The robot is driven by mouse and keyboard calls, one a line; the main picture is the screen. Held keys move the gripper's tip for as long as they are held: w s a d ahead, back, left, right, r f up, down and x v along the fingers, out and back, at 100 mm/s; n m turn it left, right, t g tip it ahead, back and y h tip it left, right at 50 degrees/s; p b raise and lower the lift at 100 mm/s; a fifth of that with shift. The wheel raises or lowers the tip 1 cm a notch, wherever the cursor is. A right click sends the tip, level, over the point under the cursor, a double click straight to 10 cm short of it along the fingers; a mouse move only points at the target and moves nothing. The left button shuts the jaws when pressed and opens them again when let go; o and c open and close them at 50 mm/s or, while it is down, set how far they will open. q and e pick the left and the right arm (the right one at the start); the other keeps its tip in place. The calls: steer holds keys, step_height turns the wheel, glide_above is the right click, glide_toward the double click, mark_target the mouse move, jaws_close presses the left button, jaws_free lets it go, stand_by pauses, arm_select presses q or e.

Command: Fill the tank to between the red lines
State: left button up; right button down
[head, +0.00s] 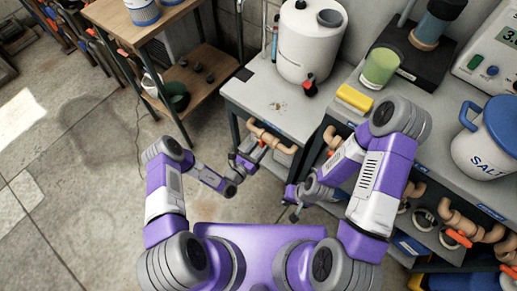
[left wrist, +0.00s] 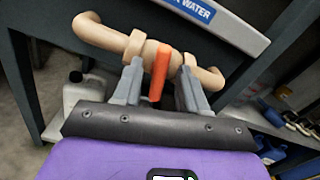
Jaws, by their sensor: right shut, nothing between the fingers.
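The white tank (head: 304,45) stands on the grey bench. A thin clear tube (head: 275,40) runs up its left side; I cannot make out the red lines or a water level. A tan pipe (head: 284,147) with an orange valve handle (head: 263,143) runs under the bench's front edge. In the left wrist view the orange handle (left wrist: 160,74) hangs down from the pipe (left wrist: 107,38). My left gripper (left wrist: 158,88) is open, with a finger on either side of the handle and gaps visible. My right gripper (head: 292,205) is shut and empty, lower and to the right.
A label reading WATER (left wrist: 192,8) is on the bench edge. More pipes with orange handles (head: 459,238) run under the right bench, which holds a yellow sponge (head: 354,98) and a SALT bucket (head: 487,145). A wooden shelf (head: 190,75) stands left.

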arm_select(q)
jaws_close()
steer(key=shift+r+m+p, duration=0.1)
steer(key=shift+m+p, duration=0.7)
steer(key=shift+m, duration=0.7)
steer(key=shift+s, duration=0.1)
steer(key=shift+o, duration=0.3)
jaws_free()
steer(key=p+v, duration=0.2)
steer(key=v, duration=0.5)
steer(key=shift+s+p, duration=0.2)
steer(key=shift+p, duration=0.1)
steer(key=shift+a, duration=0.1)
